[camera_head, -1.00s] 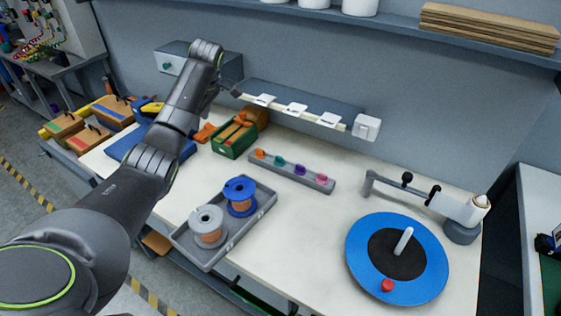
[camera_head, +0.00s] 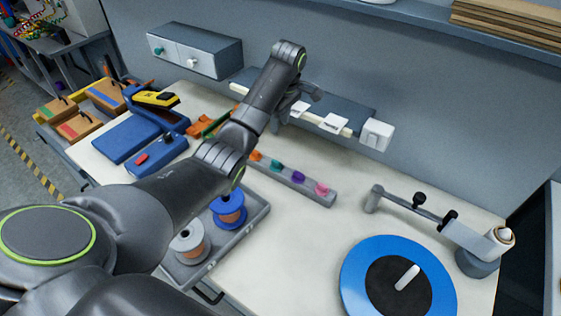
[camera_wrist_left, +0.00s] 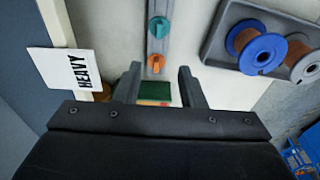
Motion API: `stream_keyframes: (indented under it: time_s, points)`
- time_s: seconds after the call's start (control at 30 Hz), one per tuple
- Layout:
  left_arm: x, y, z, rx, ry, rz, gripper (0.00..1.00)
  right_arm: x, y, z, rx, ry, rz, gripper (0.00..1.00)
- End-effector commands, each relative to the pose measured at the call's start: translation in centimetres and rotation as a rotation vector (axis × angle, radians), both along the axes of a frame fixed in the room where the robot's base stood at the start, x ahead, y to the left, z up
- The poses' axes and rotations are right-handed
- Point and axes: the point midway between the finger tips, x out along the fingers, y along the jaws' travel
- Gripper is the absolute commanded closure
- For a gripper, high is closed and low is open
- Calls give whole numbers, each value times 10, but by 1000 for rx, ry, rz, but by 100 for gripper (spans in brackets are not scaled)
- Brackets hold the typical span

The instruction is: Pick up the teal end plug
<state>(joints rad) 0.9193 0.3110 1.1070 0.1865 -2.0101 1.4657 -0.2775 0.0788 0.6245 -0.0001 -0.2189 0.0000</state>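The teal end plug (camera_head: 277,166) sits in a grey rack (camera_head: 311,193) on the bench, between an orange plug (camera_head: 255,155) and a purple plug (camera_head: 298,177). In the left wrist view the teal plug (camera_wrist_left: 159,27) is at the top middle, beyond the fingertips, with the orange plug (camera_wrist_left: 156,64) nearer. My left gripper (camera_wrist_left: 159,69) is open and empty, its fingers apart on either side of the orange plug in that view. In the head view it is at the upper middle (camera_head: 308,92), above the bench and apart from the rack. My right gripper is not in view.
A tray (camera_head: 262,216) with two spools stands left of the rack. A blue turntable (camera_head: 355,270) and a jointed arm fixture (camera_head: 420,205) stand right. White cards, one reading HEAVY (camera_wrist_left: 60,75), hang along the back ledge. Bench between rack and turntable is clear.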

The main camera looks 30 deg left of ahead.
Motion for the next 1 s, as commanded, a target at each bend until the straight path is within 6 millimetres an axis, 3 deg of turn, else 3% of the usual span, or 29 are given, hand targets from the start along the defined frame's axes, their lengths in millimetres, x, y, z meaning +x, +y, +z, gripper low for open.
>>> stream_keyframes:
  time_s: [0.03,0.3,0.47,0.6,0.8,1.0]
  points:
    - [0,1,-11,0,1,0,64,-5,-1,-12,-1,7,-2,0]
    - [1,5,-41,1,0,1,64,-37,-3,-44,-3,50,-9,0]
    - [1,7,-57,1,0,1,64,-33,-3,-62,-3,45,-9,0]
    - [1,8,-72,1,0,1,64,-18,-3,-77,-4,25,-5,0]
    - [1,12,-100,0,3,1,64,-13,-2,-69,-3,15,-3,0]
    - [2,14,-115,0,2,0,64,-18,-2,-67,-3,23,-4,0]
